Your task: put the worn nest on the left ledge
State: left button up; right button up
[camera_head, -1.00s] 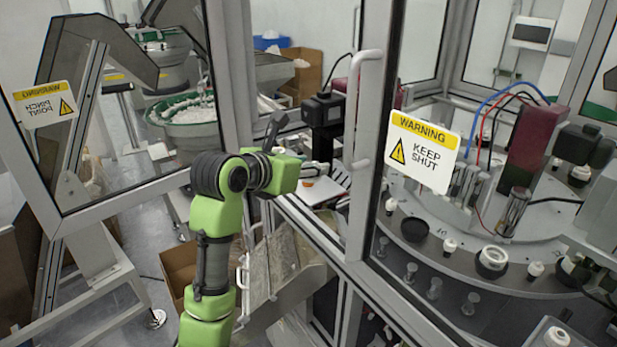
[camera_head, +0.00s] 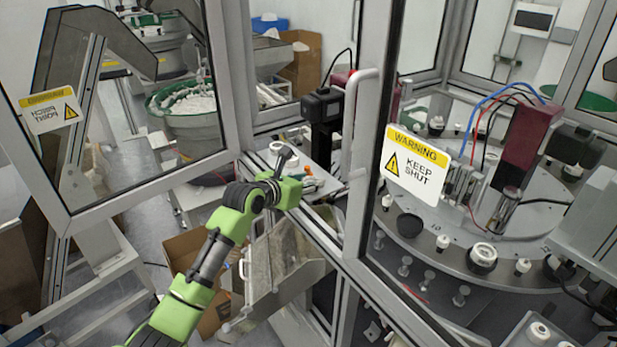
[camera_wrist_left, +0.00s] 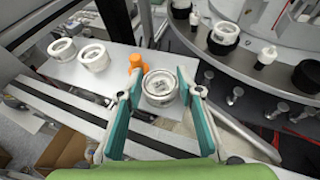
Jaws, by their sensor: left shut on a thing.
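My left gripper (camera_wrist_left: 158,92) has its teal fingers shut on a round white nest (camera_wrist_left: 159,84) with a darker, marked middle. The nest sits upright between the fingertips at the right end of a pale ledge (camera_wrist_left: 115,70). I cannot tell whether it touches the ledge. Two other white nests, a left one (camera_wrist_left: 62,49) and a right one (camera_wrist_left: 94,56), stand on the ledge, apart from the held one. In the head view my left gripper (camera_head: 304,182) reaches through the open door frame, and the held nest is hard to make out. My right gripper is not in view.
An orange part (camera_wrist_left: 135,62) stands close behind the left finger. A black post-mounted device (camera_head: 322,112) rises behind the ledge. The round dial table (camera_head: 450,250) with nests and caps lies to the right, behind the door with the warning sign (camera_head: 417,163). A metal chute (camera_head: 280,262) hangs below.

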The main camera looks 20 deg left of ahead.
pick_arm(q)
jog(key=o, duration=1.1)
jog(key=shift+f, duration=0.15)
jog(key=shift+s+r, duration=0.1)
jog(key=shift+r, duration=0.1)
jog(key=shift+s+b, duration=0.3)
jog(key=b+v, duration=0.3)
jog(key=v, duration=0.8)
jog(key=shift+r, duration=0.2)
jog(key=shift+a, duration=0.1)
